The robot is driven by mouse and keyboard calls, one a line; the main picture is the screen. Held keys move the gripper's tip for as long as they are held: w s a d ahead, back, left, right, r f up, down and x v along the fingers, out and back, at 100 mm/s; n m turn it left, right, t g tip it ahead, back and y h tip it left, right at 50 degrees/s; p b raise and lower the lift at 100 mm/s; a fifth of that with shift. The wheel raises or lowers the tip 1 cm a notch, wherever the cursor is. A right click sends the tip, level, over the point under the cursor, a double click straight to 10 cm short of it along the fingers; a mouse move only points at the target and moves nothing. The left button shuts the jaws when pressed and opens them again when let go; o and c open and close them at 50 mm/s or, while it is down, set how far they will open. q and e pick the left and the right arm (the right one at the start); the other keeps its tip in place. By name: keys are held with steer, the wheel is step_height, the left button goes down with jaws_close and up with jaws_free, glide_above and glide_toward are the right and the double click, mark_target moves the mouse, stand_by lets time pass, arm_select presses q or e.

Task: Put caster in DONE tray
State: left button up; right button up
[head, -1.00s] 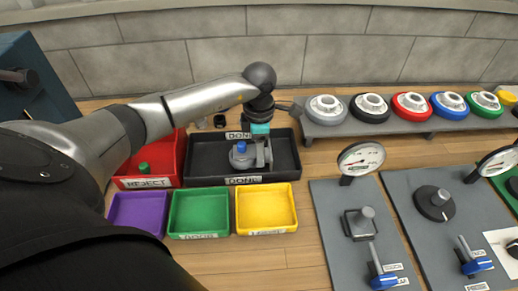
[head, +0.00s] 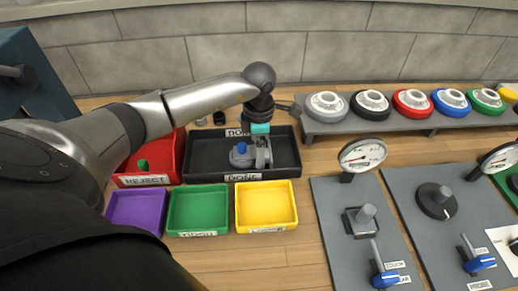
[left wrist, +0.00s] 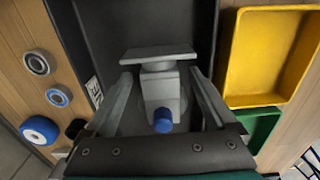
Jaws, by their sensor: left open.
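The caster, a grey part with a blue knob (head: 239,153), sits inside the black DONE tray (head: 200,146). It also shows in the left wrist view as a grey block with a flat plate and the blue knob (left wrist: 160,92). My left gripper (head: 262,158) is low in the tray at the caster. In the left wrist view its open fingers (left wrist: 162,104) stand on either side of the caster, with gaps visible. The caster's underside is hidden. My right gripper is not in view.
A red REJECT tray (head: 170,140) stands left of the DONE tray. Purple (head: 137,212), green (head: 198,210) and yellow (head: 266,206) trays are in front. A grey rack (head: 345,127) with several coloured discs stands at right, behind grey boards with gauges (head: 362,155).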

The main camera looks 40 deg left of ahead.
arm_select(q)
step_height(320, 180, up, 15)
steer(key=p, duration=0.2)
steer(key=shift+r, duration=0.15)
stand_by(0.8)
